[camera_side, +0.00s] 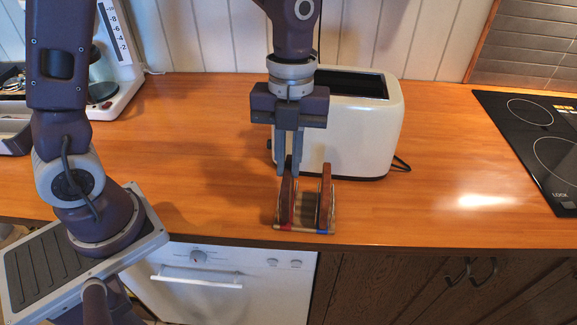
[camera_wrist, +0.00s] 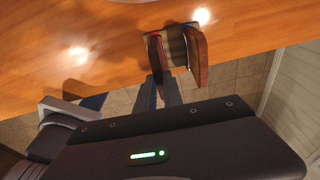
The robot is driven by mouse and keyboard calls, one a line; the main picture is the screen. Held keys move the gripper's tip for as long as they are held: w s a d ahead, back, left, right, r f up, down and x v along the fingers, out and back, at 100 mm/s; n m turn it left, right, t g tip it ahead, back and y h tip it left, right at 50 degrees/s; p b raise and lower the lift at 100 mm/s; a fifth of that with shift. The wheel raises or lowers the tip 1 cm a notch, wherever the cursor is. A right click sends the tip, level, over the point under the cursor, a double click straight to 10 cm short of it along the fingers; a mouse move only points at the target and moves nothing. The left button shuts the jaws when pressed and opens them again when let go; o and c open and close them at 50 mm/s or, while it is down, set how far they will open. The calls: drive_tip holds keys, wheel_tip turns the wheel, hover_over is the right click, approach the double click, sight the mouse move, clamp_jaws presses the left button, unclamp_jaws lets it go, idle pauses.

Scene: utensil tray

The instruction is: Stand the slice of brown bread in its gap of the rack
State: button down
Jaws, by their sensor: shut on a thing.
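The wooden rack (camera_side: 306,228) stands near the counter's front edge, with a red mark at its front left and a blue mark at its front right. My gripper (camera_side: 288,172) points down over the rack's left side and is shut on the top of a slice of brown bread (camera_side: 286,200). This slice stands upright at the rack's left end, above the red mark; I cannot tell whether its bottom touches the rack. In the wrist view the held slice (camera_wrist: 155,50) shows as a dark, narrow shape ahead of the fingers.
Another brown slice (camera_side: 326,198) stands upright at the rack's right end. A cream toaster (camera_side: 355,135) is close behind the rack. A black hob (camera_side: 540,140) lies at the right. The counter (camera_side: 210,150) left of the rack is clear.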

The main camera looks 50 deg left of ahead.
drive_tip(key=shift+f, duration=0.45)
drive_tip(key=c, duration=1.5)
unclamp_jaws()
drive_tip(key=shift+f, duration=0.15)
wheel_tip(320, 180, up, 12)
drive_tip(key=w+a, duration=0.1)
drive_tip(key=w, duration=0.1)
drive_tip(key=s+a+n+t, duration=0.2)
drive_tip(key=s+n, duration=0.3)
drive_tip(key=n, duration=0.4)
drive_tip(key=s+a+n+t, duration=0.2)
drive_tip(key=s+n, duration=0.3)
drive_tip(key=n, duration=0.4)
drive_tip(key=s+a+n+t+y, duration=0.1)
drive_tip(key=s+a+n+t, duration=0.2)
drive_tip(key=s+n, duration=0.3)
drive_tip(key=shift+a+r+n, duration=0.1)
drive_tip(key=shift+a+n, duration=0.1)
drive_tip(key=shift+n, duration=0.7)
drive_tip(key=shift+a+r+n, duration=0.1)
drive_tip(key=shift+a+n, duration=0.05)
drive_tip(key=shift+n, duration=0.75)
